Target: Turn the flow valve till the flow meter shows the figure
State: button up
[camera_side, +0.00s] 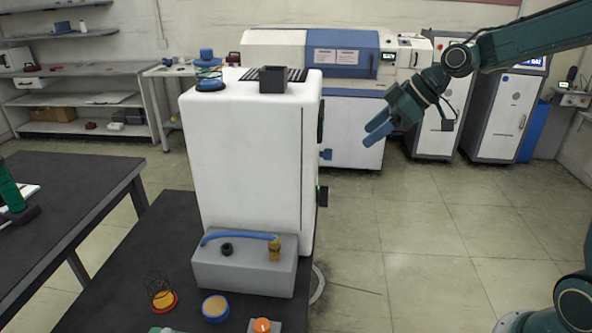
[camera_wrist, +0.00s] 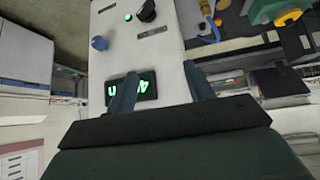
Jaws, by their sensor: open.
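A white cabinet (camera_side: 245,160) stands on the dark bench; its right-hand face carries the controls. In the wrist view that face shows a blue knob (camera_wrist: 99,43), a black knob (camera_wrist: 147,12) and a dark display with green figures (camera_wrist: 130,88). The figures are inverted and partly hidden by a finger, so I cannot read them surely. I cannot tell which knob is the flow valve. The blue knob also sticks out in the side view (camera_side: 326,154). My gripper (camera_side: 369,134) is open and empty, to the right of the blue knob and apart from it.
A grey block (camera_side: 245,272) with a blue tube and brass fitting stands before the cabinet. Small round items, including a tan-topped one (camera_side: 215,307), lie on the bench (camera_side: 120,270). Floor right of the cabinet is clear; large machines (camera_side: 340,95) stand behind.

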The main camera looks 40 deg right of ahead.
jog(key=s+a+r+h, duration=0.1)
jog(key=s+a, duration=0.1)
jog(key=s, duration=0.3)
jog(key=shift+s+a+m+g, duration=0.25)
jog(key=shift+a+m+g, duration=0.05)
jog(key=shift+a, duration=0.05)
dwell(0.3)
jog(key=w+d+f+n+t+y, duration=0.1)
jog(key=w+d+f+y, duration=0.25)
jog(key=w+d, duration=0.6)
jog(key=w+d+f+t+y, duration=0.2)
jog(key=w+d+f, duration=0.3)
jog(key=d+f, duration=0.2)
jog(key=shift+w+d+n, duration=0.2)
jog(key=shift+d+n, duration=0.1)
jog(key=shift+d, duration=0.75)
jog(key=shift+a+f+y, duration=0.1)
jog(key=shift+y, duration=0.15)
